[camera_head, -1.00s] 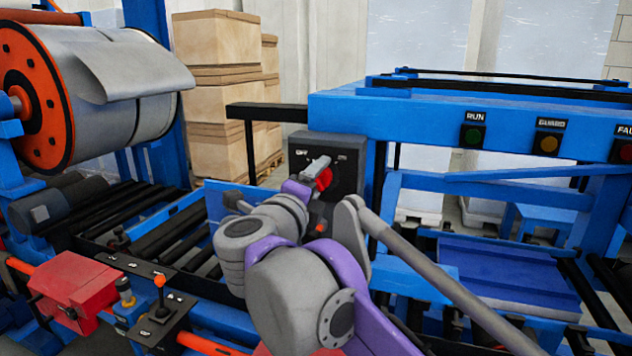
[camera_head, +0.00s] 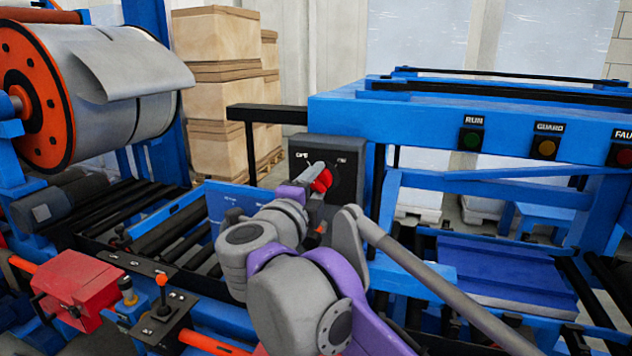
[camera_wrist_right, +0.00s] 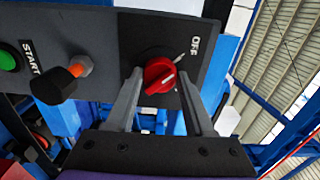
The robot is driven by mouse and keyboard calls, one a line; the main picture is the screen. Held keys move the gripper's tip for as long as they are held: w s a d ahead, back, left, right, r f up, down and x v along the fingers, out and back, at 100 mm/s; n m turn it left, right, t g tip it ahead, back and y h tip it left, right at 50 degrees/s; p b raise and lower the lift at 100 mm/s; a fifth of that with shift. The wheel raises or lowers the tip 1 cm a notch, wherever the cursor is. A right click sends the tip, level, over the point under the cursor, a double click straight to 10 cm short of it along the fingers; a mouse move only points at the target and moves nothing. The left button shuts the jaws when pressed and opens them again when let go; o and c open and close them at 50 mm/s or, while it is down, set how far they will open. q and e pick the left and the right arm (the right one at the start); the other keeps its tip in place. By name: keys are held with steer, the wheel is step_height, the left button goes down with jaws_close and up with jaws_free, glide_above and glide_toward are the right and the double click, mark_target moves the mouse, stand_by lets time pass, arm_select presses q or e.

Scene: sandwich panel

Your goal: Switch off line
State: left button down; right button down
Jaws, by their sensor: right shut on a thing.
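My right gripper (camera_wrist_right: 160,88) is shut on the knob, with one grey finger on each side. In the head view my right gripper (camera_head: 312,183) partly hides the knob. I cannot tell exactly where the knob's mark points. My left gripper is not in view.
A blue frame (camera_head: 420,112) with RUN, GUARD and fault lamps stands right. A metal coil (camera_head: 105,85), red box (camera_head: 78,290) and orange-topped lever (camera_head: 162,285) are left.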

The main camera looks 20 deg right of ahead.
steer(key=shift+c, duration=1.4)
jaws_free()
steer(key=v, duration=1)
steer(key=shift+s+a+b, duration=0.25)
steer(key=shift+s+b, duration=0.1)
steer(key=shift+b, duration=0.1)
steer(key=shift+w, duration=0.1)
